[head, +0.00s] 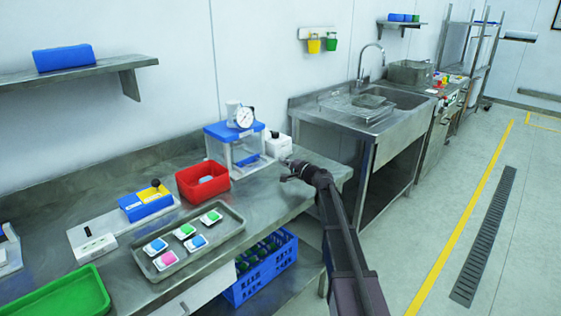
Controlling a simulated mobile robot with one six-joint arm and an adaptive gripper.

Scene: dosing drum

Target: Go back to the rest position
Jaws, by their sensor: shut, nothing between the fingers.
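My gripper (288,171) is shut and holds nothing. It is low over the right end of the steel bench (262,198), to the right of the red bin (203,180) and in front of the white bottle (278,145). My arm reaches up to it from the bottom right of the head view. The fingertips are small here, and I cannot tell how far they are above the bench top.
A blue-topped clear box with a dial (240,140) stands behind the red bin. A metal tray (220,232) holds several coloured pieces. A green tray (60,300) lies front left. A blue crate (262,270) is below the bench. A sink (370,110) stands right; the floor there is clear.

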